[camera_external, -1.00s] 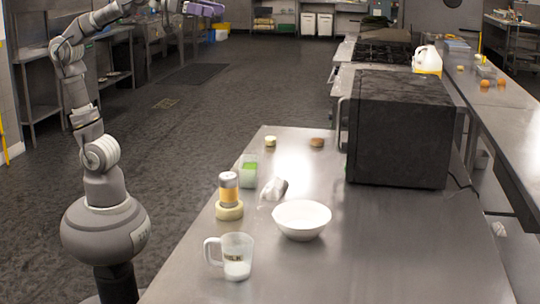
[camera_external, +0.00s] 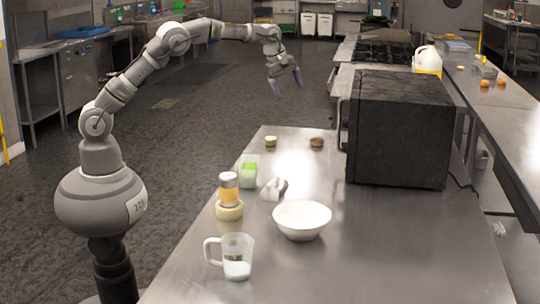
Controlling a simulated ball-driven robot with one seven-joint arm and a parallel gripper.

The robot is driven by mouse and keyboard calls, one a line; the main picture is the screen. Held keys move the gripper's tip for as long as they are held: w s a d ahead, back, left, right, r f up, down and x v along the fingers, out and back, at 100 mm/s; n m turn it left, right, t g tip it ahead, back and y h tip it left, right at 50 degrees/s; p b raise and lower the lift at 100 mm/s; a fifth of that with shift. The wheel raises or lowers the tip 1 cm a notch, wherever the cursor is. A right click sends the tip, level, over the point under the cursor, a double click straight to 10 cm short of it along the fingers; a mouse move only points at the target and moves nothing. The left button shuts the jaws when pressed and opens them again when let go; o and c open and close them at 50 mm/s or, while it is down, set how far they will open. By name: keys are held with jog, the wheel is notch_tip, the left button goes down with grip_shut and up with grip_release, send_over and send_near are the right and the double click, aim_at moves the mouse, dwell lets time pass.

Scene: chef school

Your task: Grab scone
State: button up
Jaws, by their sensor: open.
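Two small round items lie at the far end of the steel table: a pale one (camera_external: 271,141) and a brown, bun-like one (camera_external: 316,142). The brown one looks most like the scone, but both are too small to tell surely. My gripper (camera_external: 287,85) has purple fingers, spread open and empty. It points down and appears above and beyond the far table edge in the picture, apart from both items.
A black microwave (camera_external: 398,130) stands right of the small items. Nearer are a green-filled container (camera_external: 249,171), a jar with an orange band (camera_external: 229,195), a crumpled whitish item (camera_external: 274,188), a white bowl (camera_external: 302,220) and a glass measuring cup (camera_external: 237,257). The right front table is clear.

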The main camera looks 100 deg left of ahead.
aim_at(270, 135)
jog(key=s+a+f+n+g+p, duration=0.1)
jog(key=s+a+f+n, duration=0.1)
jog(key=a+f, duration=0.1)
jog(key=s+a+f+n+g+h+p, duration=0.1)
jog(key=s+a+f+n, duration=0.2)
jog(key=f, duration=0.3)
jog(key=s+a+f+n+g, duration=0.1)
jog(key=s+a+f+n, duration=0.1)
jog(key=a+f, duration=0.1)
jog(key=shift+s+f+h+p, duration=0.3)
jog(key=shift+f+p, duration=0.1)
jog(key=shift+f, duration=0.35)
jog(key=shift+n+g, duration=0.3)
jog(key=shift+n, duration=0.5)
jog(key=f, duration=0.1)
jog(key=s+f, duration=0.1)
jog(key=f, duration=0.1)
jog(key=f+b, duration=0.1)
jog(key=f, duration=0.1)
jog(key=shift+s+a+f, duration=0.1)
jog(key=shift+s+a, duration=0.05)
jog(key=shift+a, duration=0.15)
jog(key=f, duration=0.1)
jog(key=f+b, duration=0.1)
jog(key=f, duration=0.1)
jog(key=f+b, duration=0.1)
jog(key=f, duration=0.1)
jog(key=shift+a, duration=0.35)
jog(key=shift+r, duration=0.1)
jog(key=c, duration=1.1)
